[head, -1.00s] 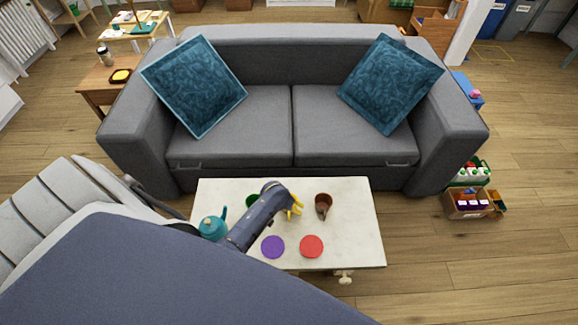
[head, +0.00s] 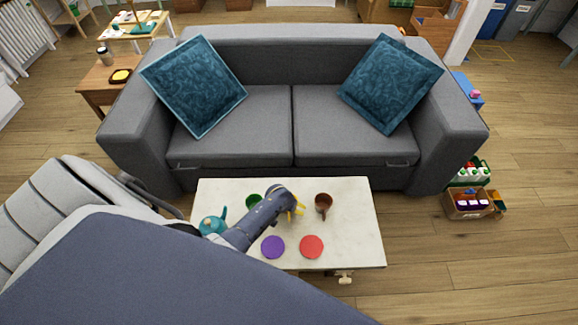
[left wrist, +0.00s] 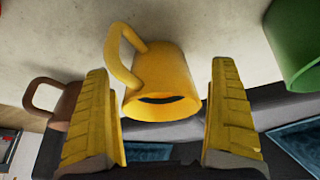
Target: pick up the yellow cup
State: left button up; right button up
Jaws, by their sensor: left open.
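The yellow cup (left wrist: 170,78) stands on the white table in the left wrist view, its open rim toward the camera and its handle on the upper left. My left gripper (left wrist: 160,72) is open, with one yellow-padded finger on each side of the cup and gaps between them and it. In the head view my left gripper (head: 298,207) is over the middle of the table, and my wrist hides most or all of the yellow cup. My right gripper is not in view.
On the table (head: 352,240) stand a brown cup (head: 323,201), a green cup (head: 254,200) and a teal teapot (head: 212,224). A purple disc (head: 272,247) and a red disc (head: 311,247) lie near the front edge. A grey sofa (head: 240,110) stands behind. The table's right end is clear.

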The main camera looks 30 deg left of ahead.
pick_arm(q)
jog(key=c, duration=1.5)
jog(key=shift+o, duration=0.2)
jog(key=shift+r, duration=0.2)
